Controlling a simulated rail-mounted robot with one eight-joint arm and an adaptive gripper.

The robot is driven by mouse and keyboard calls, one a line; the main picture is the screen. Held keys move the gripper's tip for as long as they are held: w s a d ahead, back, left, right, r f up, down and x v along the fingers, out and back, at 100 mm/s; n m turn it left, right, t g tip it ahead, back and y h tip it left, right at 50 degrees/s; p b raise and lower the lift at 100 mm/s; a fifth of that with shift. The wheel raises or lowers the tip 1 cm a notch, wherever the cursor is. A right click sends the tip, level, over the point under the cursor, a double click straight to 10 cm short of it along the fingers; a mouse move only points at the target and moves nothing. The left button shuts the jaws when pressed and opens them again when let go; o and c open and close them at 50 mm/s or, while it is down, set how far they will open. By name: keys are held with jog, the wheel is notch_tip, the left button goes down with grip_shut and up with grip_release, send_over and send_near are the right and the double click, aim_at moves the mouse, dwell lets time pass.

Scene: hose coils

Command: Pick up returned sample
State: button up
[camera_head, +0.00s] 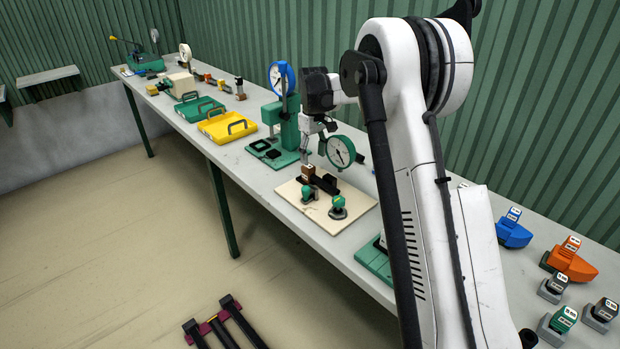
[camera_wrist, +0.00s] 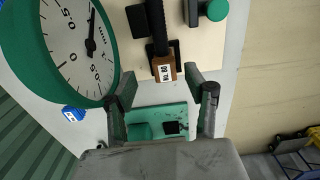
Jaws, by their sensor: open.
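A brown block with a white label (camera_wrist: 165,72), which I take to be the sample, sits at the end of a black bar (camera_wrist: 156,22) on a cream board (camera_wrist: 205,57). In the head view the brown block (camera_head: 308,171) is on the same board (camera_head: 290,190), under my gripper (camera_head: 312,148). In the wrist view my gripper (camera_wrist: 165,92) is open, its fingers on either side of the block's line with nothing between them. I cannot tell how high it is above the block. The label's print is too small to read surely.
A green-rimmed dial gauge (camera_head: 340,151) stands close beside my gripper. Green knobs (camera_head: 338,207) stand on the board's front. A green stand with a blue dial (camera_head: 282,78) and yellow (camera_head: 228,125) and green (camera_head: 199,108) trays lie farther along the bench. Labelled blocks (camera_head: 553,287) are at right.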

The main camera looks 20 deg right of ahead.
aim_at(310, 167)
notch_tip(310, 167, down, 2)
jog(key=shift+f, duration=0.25)
jog(key=shift+w+a+f+p, duration=0.15)
jog(key=shift+a+f+p, duration=0.05)
jog(key=shift+f, duration=1.1)
jog(key=shift+w+a+f+p, duration=0.1)
jog(key=shift+a+f+p, duration=0.05)
jog(key=shift+f, duration=1.15)
grip_shut()
